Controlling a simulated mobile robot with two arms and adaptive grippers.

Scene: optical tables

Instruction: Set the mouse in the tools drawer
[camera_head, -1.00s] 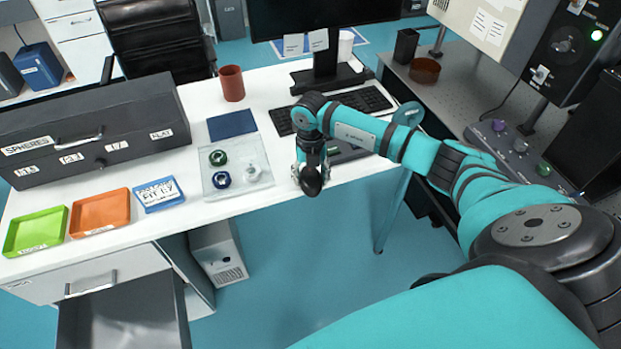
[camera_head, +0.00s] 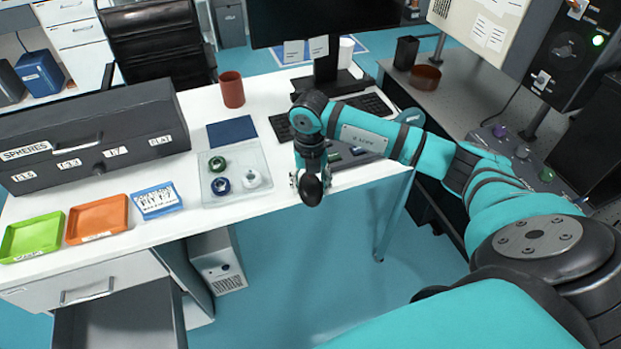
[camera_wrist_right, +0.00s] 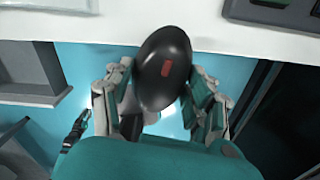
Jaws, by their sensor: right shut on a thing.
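My right gripper (camera_head: 311,182) is shut on the black mouse (camera_head: 311,191) and holds it in the air at the front edge of the desk. In the right wrist view the mouse (camera_wrist_right: 163,68) is a dark oval with a small red mark, between the two fingers of the gripper (camera_wrist_right: 160,100). The open drawer (camera_head: 118,322) is under the desk at the lower left, and the visible part of its inside looks empty. No label on it can be read. My left gripper is not in view.
The white desk (camera_head: 300,225) carries a green tray (camera_head: 33,238), an orange tray (camera_head: 98,219), a clear tray (camera_head: 235,174) with small round pieces, a grey case (camera_head: 95,135) and a red cup (camera_head: 231,89). A white computer tower (camera_head: 218,262) stands below. Open floor lies in front.

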